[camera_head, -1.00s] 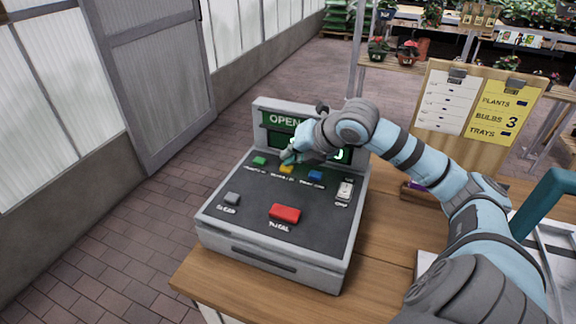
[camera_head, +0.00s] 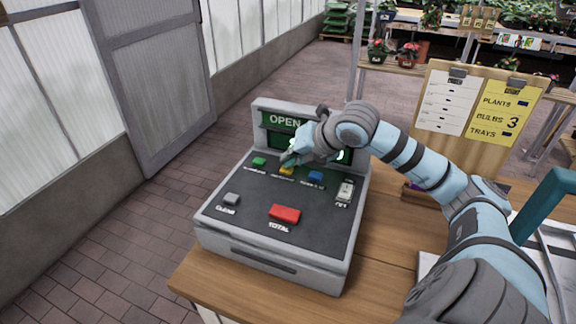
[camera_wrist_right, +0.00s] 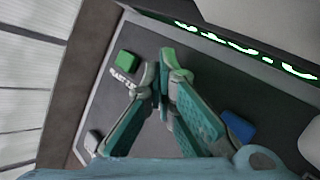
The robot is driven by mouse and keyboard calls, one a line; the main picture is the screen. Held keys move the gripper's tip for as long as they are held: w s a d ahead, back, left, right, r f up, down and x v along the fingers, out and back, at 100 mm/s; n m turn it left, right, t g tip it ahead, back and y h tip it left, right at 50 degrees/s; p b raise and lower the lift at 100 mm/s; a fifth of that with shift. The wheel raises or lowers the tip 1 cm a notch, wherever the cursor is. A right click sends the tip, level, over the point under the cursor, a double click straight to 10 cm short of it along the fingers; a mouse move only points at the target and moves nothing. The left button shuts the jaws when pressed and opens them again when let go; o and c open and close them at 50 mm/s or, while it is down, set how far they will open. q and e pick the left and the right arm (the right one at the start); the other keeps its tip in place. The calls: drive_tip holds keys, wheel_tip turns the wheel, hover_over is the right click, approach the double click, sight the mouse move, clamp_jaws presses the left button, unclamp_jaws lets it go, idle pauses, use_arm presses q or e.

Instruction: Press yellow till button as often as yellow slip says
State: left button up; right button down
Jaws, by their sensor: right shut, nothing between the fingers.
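The grey till (camera_head: 250,232) stands on the wooden counter with its display lit; the digits are partly hidden by my right arm. The yellow button (camera_head: 287,169) is in the back row between a green button (camera_head: 259,161) and a blue button (camera_head: 316,176). My right gripper (camera_head: 290,158) is shut and empty, its fingertips right at the yellow button. In the right wrist view its fingers (camera_wrist_right: 160,62) hide the yellow button, so I cannot tell whether they touch it. The yellow slip (camera_head: 501,112) on the clipboard reads "PLANTS", "BULBS 3", "TRAYS". My left gripper is not in view.
A red TOTAL button (camera_head: 284,214), a grey CLEAR button (camera_head: 231,199) and a white switch (camera_head: 345,191) are on the till's panel. A white sheet (camera_head: 447,102) hangs beside the slip on the clipboard (camera_head: 462,151). A teal handle (camera_head: 541,204) rises at the right.

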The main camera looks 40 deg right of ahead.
drive_tip(key=shift+r+p, duration=0.5)
drive_tip(key=shift+r, duration=0.35)
wheel_tip(320, 180, up, 5)
drive_tip(key=p, duration=0.3)
drive_tip(key=shift+p, duration=0.35)
idle(0.4)
